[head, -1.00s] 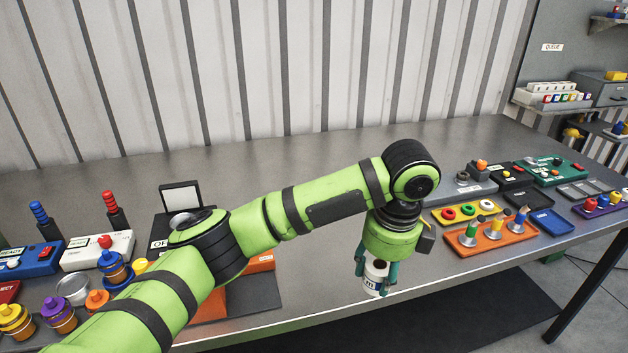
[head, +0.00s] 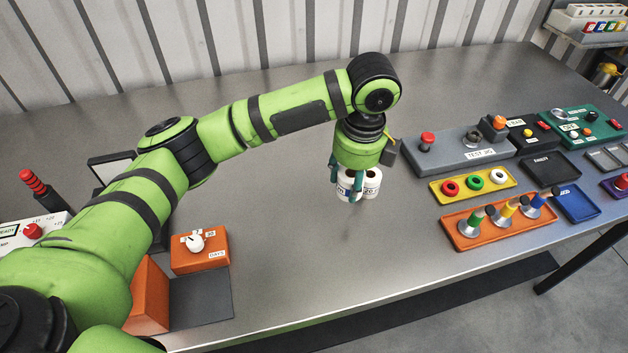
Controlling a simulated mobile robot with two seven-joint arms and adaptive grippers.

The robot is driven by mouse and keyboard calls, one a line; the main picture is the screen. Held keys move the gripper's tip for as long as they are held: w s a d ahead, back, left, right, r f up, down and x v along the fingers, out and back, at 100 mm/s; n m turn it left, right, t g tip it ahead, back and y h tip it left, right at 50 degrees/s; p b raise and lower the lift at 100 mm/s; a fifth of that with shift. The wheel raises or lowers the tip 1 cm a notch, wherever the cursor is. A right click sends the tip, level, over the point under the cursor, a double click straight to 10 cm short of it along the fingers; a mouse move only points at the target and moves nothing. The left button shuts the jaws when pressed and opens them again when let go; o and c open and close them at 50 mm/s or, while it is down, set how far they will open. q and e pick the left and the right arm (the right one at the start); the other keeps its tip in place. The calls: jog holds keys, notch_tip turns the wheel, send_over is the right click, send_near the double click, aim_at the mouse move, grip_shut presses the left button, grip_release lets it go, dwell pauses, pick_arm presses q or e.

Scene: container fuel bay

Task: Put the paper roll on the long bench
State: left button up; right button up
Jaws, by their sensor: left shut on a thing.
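My left gripper (head: 346,184) is over the middle of the long grey metal bench (head: 300,240), pointing down. Its teal fingers are shut on a white paper roll (head: 346,188) with dark print, partly hidden by the fingers. A second white roll (head: 372,185), with a printed label and an open core, stands on the bench close to the right of the held one. I cannot tell whether the two touch, or whether the held roll's base rests on the bench. My right gripper is not in view.
Right of the rolls are a yellow tray of rings (head: 472,185), an orange rack (head: 505,222), a grey test jig (head: 460,152) and a blue tray (head: 576,204). An orange dial box (head: 200,250) is at left. The bench's middle is clear; its front edge runs below.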

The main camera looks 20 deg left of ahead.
pick_arm(q)
jog(key=a+f, duration=0.1)
jog(key=a, duration=0.1)
jog(key=a+f+p, duration=0.1)
jog(key=a, duration=0.1)
jog(key=shift+s+f, duration=0.1)
jog(key=shift+f, duration=0.05)
jog(key=shift+a+f, duration=0.65)
jog(key=shift+a, duration=0.25)
jog(key=shift+a+f, duration=0.1)
jog(key=shift+f, duration=0.05)
notch_tip(320, 180, down, 3)
jog(key=shift+f+p, duration=0.15)
jog(key=shift+p, duration=0.55)
jog(key=shift+f, duration=0.25)
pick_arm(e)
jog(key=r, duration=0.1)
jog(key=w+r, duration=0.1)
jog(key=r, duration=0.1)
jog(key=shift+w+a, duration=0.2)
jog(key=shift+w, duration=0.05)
pick_arm(q)
jog(key=shift+f, duration=0.15)
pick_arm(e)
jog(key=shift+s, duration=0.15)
pick_arm(q)
jog(key=o, duration=1.2)
jog(key=shift+c, duration=0.2)
